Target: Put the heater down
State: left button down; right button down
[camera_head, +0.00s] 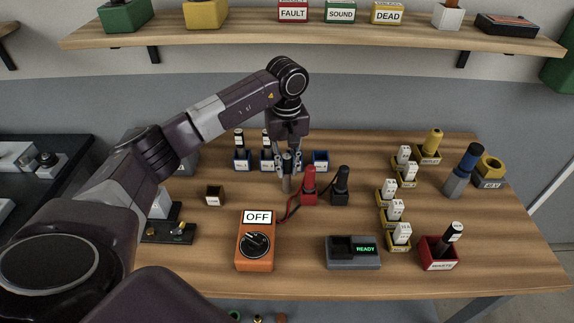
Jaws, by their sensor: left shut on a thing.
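My left gripper (287,163) points straight down over the middle of the table and is shut on a slim grey cylinder (287,184), which seems to be the heater. It is upright; I cannot tell whether its lower end touches the table. The fingers hide its upper part. Behind it is a row of blue holders. Two of them, the left one (242,166) and the middle one (267,167), have dark pieces with white labels standing in them. The right blue holder (320,168) looks empty. My right gripper is not in view.
An orange meter (254,257) marked OFF stands in front, with red (309,187) and black (341,187) probes close right of the cylinder. A grey READY unit (352,264), a red bin (439,265) and several yellow holders with white pieces stand to the right. A shelf (200,36) runs above.

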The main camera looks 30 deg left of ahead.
pick_arm(q)
jog(key=shift+f, duration=0.15)
jog(key=c, duration=1.8)
grip_release()
jog(key=shift+r, duration=0.2)
